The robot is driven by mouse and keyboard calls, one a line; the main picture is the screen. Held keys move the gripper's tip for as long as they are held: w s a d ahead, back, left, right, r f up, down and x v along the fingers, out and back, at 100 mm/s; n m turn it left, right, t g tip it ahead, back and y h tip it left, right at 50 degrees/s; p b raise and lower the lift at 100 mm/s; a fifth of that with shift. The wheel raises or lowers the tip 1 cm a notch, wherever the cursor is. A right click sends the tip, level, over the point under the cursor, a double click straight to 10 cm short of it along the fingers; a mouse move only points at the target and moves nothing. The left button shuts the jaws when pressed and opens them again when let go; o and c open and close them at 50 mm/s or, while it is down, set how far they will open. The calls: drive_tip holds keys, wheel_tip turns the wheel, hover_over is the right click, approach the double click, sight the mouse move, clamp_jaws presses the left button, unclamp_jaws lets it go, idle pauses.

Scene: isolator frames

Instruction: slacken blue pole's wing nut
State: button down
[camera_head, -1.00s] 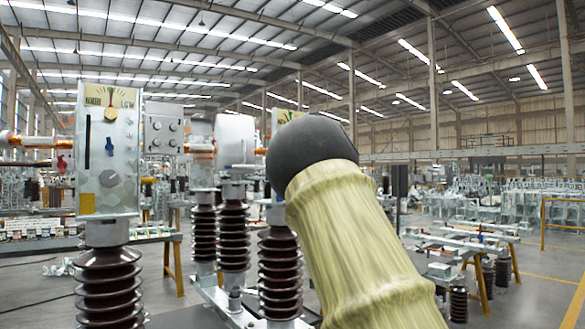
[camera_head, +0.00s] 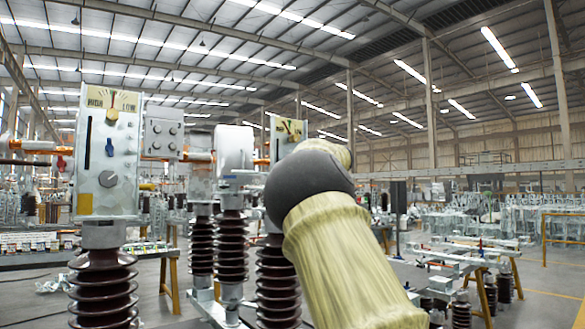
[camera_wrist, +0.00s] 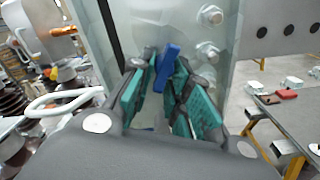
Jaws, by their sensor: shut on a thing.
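In the wrist view my gripper (camera_wrist: 165,85) has its two teal-padded fingers closed in on a small blue wing nut (camera_wrist: 169,62). The blue piece stands up between the fingertips, in front of a pale metal box face (camera_wrist: 200,70) with bolts. Its lower part is hidden by the fingers. In the head view my arm covers the gripper and this wing nut. The box behind my arm shows only its top (camera_head: 288,128), with a yellow dial. Another grey box (camera_head: 112,160) with a HIGH/LOW dial and a small blue part (camera_head: 109,147) stands at the left.
Brown ribbed insulators (camera_head: 103,285) stand below the boxes, with more (camera_head: 278,280) near my arm. A copper-coloured bar (camera_head: 30,146) runs into the left box. In the wrist view a white loop handle (camera_wrist: 62,101) is left of my gripper, and a grey table (camera_wrist: 290,118) is right.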

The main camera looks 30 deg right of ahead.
drive_tip(key=shift+f, duration=0.2)
drive_tip(key=c, duration=1.5)
unclamp_jaws()
drive_tip(key=shift+d, duration=0.1)
drive_tip(key=shift+r, duration=0.1)
drive_tip(key=s, duration=0.8)
drive_tip(key=s+d, duration=0.1)
drive_tip(key=s, duration=0.3)
